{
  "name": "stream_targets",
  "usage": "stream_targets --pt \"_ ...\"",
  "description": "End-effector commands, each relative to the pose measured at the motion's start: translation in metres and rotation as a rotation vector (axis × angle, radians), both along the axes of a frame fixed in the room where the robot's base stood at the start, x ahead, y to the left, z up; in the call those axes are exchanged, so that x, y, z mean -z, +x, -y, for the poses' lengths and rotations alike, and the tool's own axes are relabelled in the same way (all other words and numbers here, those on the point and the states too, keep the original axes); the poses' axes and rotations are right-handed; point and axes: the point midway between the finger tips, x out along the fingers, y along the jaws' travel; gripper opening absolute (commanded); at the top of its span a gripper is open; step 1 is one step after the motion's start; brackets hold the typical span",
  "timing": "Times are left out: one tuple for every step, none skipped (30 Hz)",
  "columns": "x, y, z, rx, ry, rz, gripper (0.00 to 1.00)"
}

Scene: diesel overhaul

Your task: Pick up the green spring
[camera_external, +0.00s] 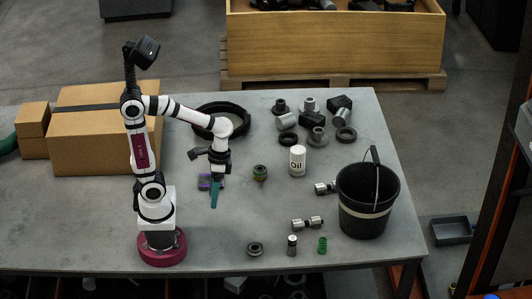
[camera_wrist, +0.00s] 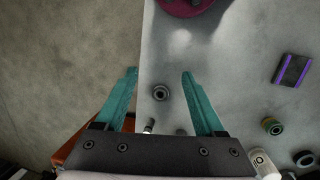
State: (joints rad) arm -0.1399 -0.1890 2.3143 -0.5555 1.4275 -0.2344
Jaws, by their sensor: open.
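The green spring (camera_external: 322,245) stands on the grey table near its front edge, to the right of a small metal part. I cannot pick it out in the wrist view; the gripper body may hide it. My gripper (camera_external: 214,193) is open and empty, pointing down above the table, well left of and farther back than the spring. In the wrist view, its two teal fingers (camera_wrist: 160,75) are spread apart with nothing held between them.
A black bucket (camera_external: 368,205) stands right of the spring. Nearby are a metal ring (camera_external: 255,248), small metal part (camera_external: 292,245) and double-ended metal part (camera_external: 307,224). An oil can (camera_external: 297,161), green-brown part (camera_external: 260,173) and purple-edged block (camera_external: 211,182) stand farther back.

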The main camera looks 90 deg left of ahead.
Motion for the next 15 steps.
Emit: stream_targets --pt "0.007 0.032 0.006 -0.207 -0.095 -0.074 0.71" --pt "0.012 0.054 0.009 -0.347 -0.162 -0.121 0.71" --pt "0.020 0.085 0.010 -0.533 -0.248 -0.182 0.71" --pt "0.028 0.109 0.008 -0.670 -0.313 -0.233 0.71" --pt "0.037 0.132 0.004 -0.806 -0.379 -0.284 0.71" --pt "0.051 0.162 -0.006 -0.979 -0.466 -0.352 0.71" --pt "0.062 0.183 -0.014 -1.099 -0.529 -0.403 0.71" --pt "0.073 0.201 -0.024 -1.212 -0.590 -0.452 0.71" --pt "0.088 0.222 -0.039 -1.345 -0.666 -0.513 0.71" --pt "0.099 0.235 -0.050 -1.431 -0.719 -0.555 0.71" --pt "0.109 0.246 -0.060 -1.506 -0.766 -0.594 0.71" --pt "0.120 0.257 -0.072 -1.588 -0.821 -0.634 0.71" --pt "0.127 0.263 -0.079 -1.636 -0.855 -0.661 0.71" --pt "0.133 0.268 -0.085 -1.674 -0.882 -0.683 0.71" --pt "0.138 0.273 -0.091 -1.710 -0.909 -0.704 0.71"
